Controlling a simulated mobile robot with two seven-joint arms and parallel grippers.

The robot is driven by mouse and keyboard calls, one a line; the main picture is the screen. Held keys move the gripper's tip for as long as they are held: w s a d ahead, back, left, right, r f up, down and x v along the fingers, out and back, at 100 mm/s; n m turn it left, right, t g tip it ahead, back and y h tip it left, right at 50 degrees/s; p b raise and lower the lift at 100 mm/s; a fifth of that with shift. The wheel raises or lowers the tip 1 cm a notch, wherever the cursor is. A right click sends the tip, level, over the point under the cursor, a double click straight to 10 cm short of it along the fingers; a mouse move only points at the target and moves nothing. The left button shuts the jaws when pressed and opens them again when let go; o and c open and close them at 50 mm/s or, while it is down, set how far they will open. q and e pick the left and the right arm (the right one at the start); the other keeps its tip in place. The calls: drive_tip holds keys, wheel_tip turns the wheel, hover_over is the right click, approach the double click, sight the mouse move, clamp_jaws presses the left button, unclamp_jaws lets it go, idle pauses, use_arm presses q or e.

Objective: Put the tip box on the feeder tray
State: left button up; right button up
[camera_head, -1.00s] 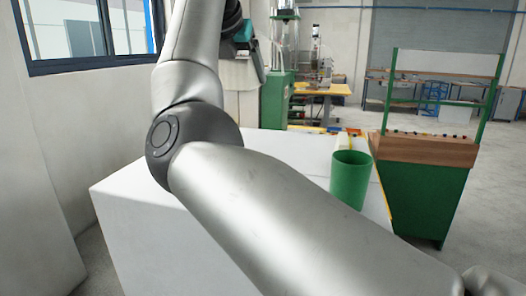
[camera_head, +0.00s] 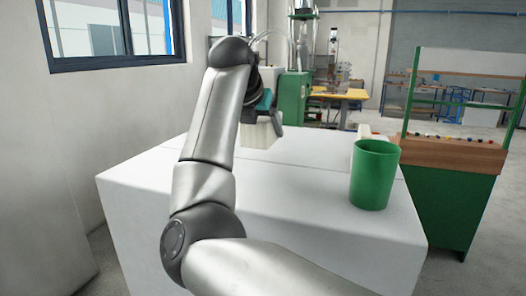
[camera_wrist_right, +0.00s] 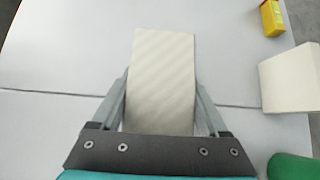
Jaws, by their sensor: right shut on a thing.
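My right gripper (camera_head: 264,112) is at the far part of the white table, with a cream-white box (camera_head: 258,136) below it. In the right wrist view, the gripper's fingers (camera_wrist_right: 162,100) are shut on both sides of this cream box (camera_wrist_right: 163,65), which appears to be the tip box. I cannot tell whether its underside touches the table. I cannot make out a feeder tray for certain. My left gripper is not in view.
A green cup (camera_head: 375,176) stands on the white table (camera_head: 290,200), right of the gripper. A pale block (camera_wrist_right: 292,80) and a yellow item (camera_wrist_right: 272,17) lie right of the held box. The green-and-wood stand (camera_head: 445,190) is beyond the table. The table's middle is clear.

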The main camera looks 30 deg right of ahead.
sight(263, 159)
drive_tip(key=shift+f+b, duration=0.45)
drive_tip(key=shift+f, duration=1.65)
drive_tip(key=shift+f, duration=0.1)
drive_tip(key=shift+f, duration=0.15)
drive_tip(key=o, duration=1.4)
